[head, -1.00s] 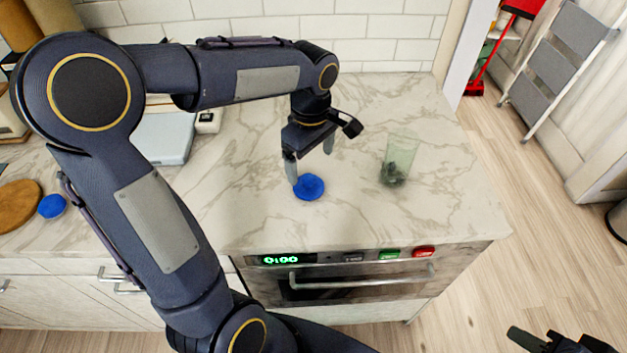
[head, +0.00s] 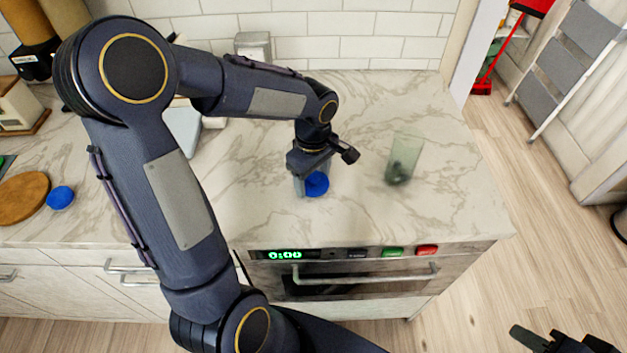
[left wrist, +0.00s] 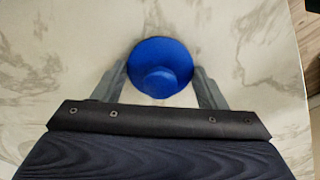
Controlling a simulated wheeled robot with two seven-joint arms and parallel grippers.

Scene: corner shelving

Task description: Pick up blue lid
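A round blue lid (head: 317,184) with a knob lies on the marble counter above the oven. It also shows in the left wrist view (left wrist: 160,68), centred ahead of the gripper. My left gripper (head: 310,180) points down at the lid, its fingers on either side of it; in the left wrist view the gripper (left wrist: 160,82) is open, and whether the fingers touch the lid I cannot tell. A second blue round piece (head: 60,197) lies at the far left beside a wooden board. My right gripper (head: 560,342) is only partly in view at the bottom right, over the floor.
A translucent green glass (head: 403,160) with dark contents stands right of the lid. The marble counter (head: 450,190) is clear toward its right edge. The oven front (head: 350,275) lies below. A wooden board (head: 24,195) is at the far left.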

